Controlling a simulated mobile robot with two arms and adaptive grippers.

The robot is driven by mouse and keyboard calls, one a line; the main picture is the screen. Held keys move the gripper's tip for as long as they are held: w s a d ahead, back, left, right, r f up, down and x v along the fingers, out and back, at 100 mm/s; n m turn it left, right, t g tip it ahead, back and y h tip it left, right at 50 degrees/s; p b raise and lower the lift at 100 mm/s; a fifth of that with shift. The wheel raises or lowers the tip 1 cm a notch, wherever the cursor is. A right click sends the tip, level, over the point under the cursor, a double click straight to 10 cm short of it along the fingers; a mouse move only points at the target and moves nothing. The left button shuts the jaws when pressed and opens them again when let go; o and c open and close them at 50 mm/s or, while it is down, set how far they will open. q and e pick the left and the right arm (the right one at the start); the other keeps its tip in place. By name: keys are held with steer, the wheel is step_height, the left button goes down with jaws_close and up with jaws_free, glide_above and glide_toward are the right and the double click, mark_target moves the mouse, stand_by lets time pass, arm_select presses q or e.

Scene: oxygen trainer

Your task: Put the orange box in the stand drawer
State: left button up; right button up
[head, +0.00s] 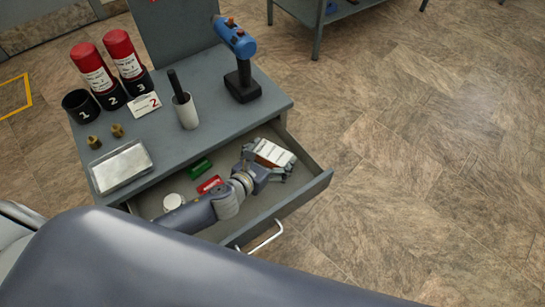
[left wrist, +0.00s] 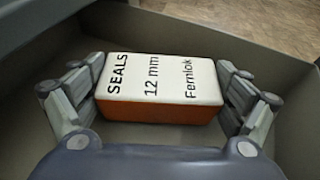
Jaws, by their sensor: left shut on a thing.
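The orange box (left wrist: 160,110) has a white top labelled "SEALS 12 mm Femlok" and orange sides. In the left wrist view it sits between the two fingers of my left gripper (left wrist: 160,95), which is shut on it. In the head view the box (head: 273,153) and the left gripper (head: 268,165) are inside the open stand drawer (head: 318,185), toward its right end. The drawer floor (left wrist: 140,138) shows close around the box, but I cannot tell whether the box touches it. My right gripper is not in view.
The drawer also holds a green item (head: 200,167), a red item (head: 209,184) and a white round item (head: 173,201).

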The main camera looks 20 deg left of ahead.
arm_select(q)
steer(key=shift+f, duration=0.45)
steer(key=o, duration=0.8)
steer(key=shift+o, duration=0.2)
steer(key=shift+r, duration=0.15)
steer(key=shift+s+r, duration=0.1)
steer(key=shift+s, duration=0.05)
steer(key=v, duration=1)
steer(key=shift+s+a, duration=0.1)
steer(key=shift+s+a+r, duration=0.2)
steer(key=shift+s+r, duration=0.2)
steer(key=shift+s, duration=0.2)
